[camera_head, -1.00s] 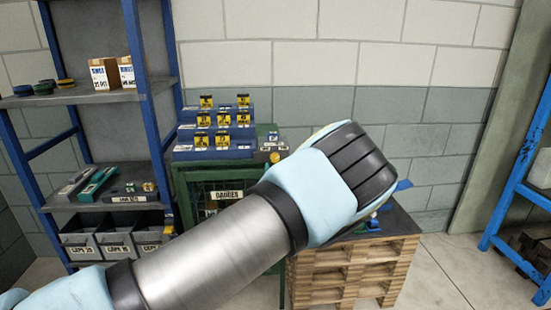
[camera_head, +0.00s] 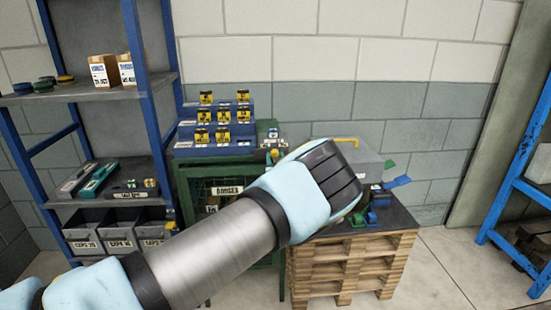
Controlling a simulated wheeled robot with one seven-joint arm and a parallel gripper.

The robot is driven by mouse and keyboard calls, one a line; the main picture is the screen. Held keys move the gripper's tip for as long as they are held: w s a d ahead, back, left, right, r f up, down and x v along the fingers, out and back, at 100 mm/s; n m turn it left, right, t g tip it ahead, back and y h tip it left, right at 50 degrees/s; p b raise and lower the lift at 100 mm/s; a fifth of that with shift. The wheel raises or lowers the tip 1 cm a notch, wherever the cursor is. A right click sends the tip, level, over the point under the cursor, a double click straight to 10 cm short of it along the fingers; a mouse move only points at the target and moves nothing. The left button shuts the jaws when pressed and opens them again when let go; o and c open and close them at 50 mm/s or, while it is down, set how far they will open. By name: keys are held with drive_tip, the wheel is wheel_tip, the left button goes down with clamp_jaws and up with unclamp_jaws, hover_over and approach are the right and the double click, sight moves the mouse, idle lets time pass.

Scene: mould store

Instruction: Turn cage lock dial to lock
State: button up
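A green cage cabinet (camera_head: 187,195) with mesh front and a white label (camera_head: 226,190) stands at the centre, partly covered by my arm. No lock dial can be clearly made out; the right part of the cage front is hidden behind my arm. My forearm and pale blue wrist reach up from the lower left across the cage front, ending over the pallet stack. My gripper is hidden behind the wrist, so its fingers and anything at them do not show.
Blue stepped racks with yellow-tagged pieces (camera_head: 222,116) stand on the cage. A grey box with a yellow handle (camera_head: 370,160) and blue and green items (camera_head: 395,183) sit on a dark-topped pallet stack (camera_head: 352,264) at right. Blue shelving (camera_head: 140,95) stands left, more blue shelving (camera_head: 510,190) right.

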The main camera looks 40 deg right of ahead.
clamp_jaws()
idle(1.0)
